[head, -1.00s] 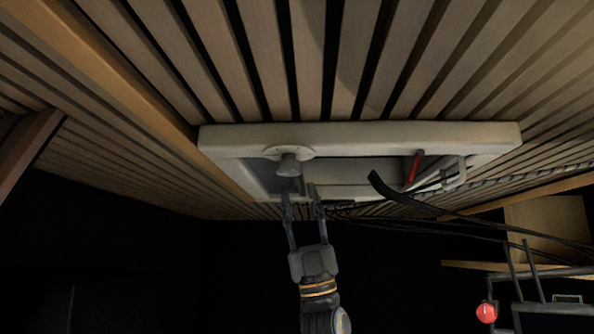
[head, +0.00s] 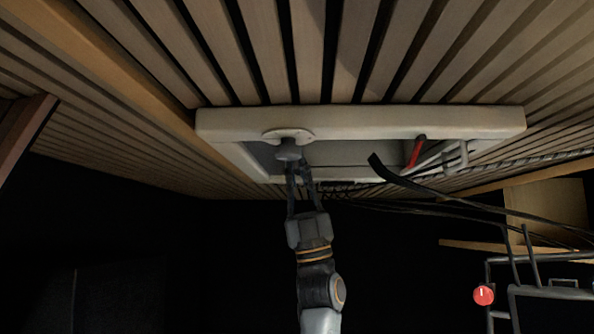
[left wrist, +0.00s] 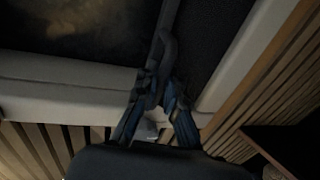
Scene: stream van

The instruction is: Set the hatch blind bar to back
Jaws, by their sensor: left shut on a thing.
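The ceiling hatch has a pale frame (head: 360,122) set in the slatted roof. In the left wrist view, a dark blind bar (left wrist: 158,25) crosses the opening between dark mesh (left wrist: 205,35) and a glassy area. A dark loop handle (left wrist: 169,48) hangs from the bar. My left gripper (head: 298,164) reaches up from below into the left part of the hatch; it also shows in the left wrist view (left wrist: 155,92). Its fingers are shut around the lower end of the handle, partly hiding it. My right gripper is not in view.
A grey knob (head: 288,150) on the hatch frame is close to my left fingertips. A red lever (head: 415,152) and dark cables (head: 440,195) are at the right. A rack with a red knob (head: 484,295) stands lower right. Space below the hatch looks dark.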

